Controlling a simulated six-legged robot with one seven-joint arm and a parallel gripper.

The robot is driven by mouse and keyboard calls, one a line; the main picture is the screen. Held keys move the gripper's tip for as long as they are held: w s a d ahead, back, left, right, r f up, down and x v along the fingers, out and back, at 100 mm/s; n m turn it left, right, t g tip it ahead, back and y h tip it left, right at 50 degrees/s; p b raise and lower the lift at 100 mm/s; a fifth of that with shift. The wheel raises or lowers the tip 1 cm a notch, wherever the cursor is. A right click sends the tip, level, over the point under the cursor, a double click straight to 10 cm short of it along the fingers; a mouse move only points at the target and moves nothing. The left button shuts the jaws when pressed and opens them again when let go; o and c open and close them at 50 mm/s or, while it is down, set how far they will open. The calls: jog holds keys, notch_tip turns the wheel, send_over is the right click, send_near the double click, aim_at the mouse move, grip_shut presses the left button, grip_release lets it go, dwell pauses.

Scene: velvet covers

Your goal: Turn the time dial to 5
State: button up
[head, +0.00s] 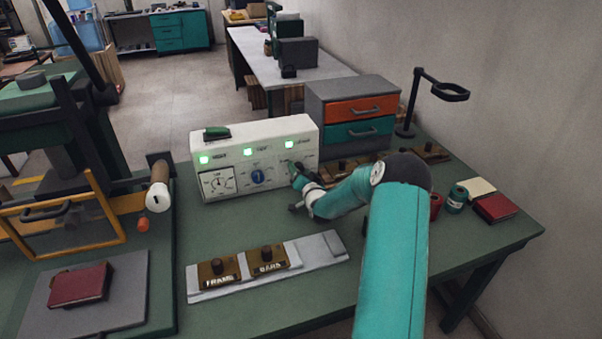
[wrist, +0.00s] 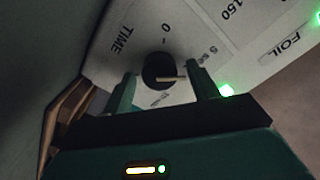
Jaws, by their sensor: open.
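The white control box (head: 255,158) stands on the green table with the time dial on its front at the right. In the wrist view the time dial is a round black knob (wrist: 158,72) with a pale pointer directed right. The word TIME is left of it, a 0 above it, and a partly readable "5 sec" (wrist: 210,53) at upper right. My gripper (wrist: 162,75) is open, one finger on each side of the knob, with visible gaps. In the head view my gripper (head: 294,172) is at the box's right front and hides the time dial.
A drawer unit (head: 351,112) stands behind right. A pale plate (head: 318,250) with two labelled blocks lies in front. A lamp-like stand (head: 413,105) is at the right.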

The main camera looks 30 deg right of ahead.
jog(key=shift+s, duration=0.1)
jog(key=v, duration=1.3)
jog(key=shift+s+a, duration=0.1)
jog(key=shift+s, duration=0.2)
jog(key=shift+w+a+r, duration=0.15)
jog(key=shift+r, duration=0.05)
jog(key=s+a+r+n+g+y, duration=0.25)
jog(key=a+r+n+g, duration=0.4)
jog(key=a+r, duration=0.8)
jog(key=s+a+r+n+g, duration=0.1)
jog(key=s+a+r, duration=0.1)
jog(key=s+a, duration=0.3)
jog(key=s+a+r+n+g+y, duration=0.1)
jog(key=s+a, duration=0.4)
jog(key=s, duration=0.7)
jog(key=s+a+r+n+g+y, duration=0.1)
jog(key=s+a+r+n+g, duration=0.1)
jog(key=s+a, duration=0.4)
jog(key=s+r+g, duration=0.1)
jog(key=s+r, duration=0.1)
jog(key=s, duration=0.1)
jog(key=shift+r, duration=0.15)
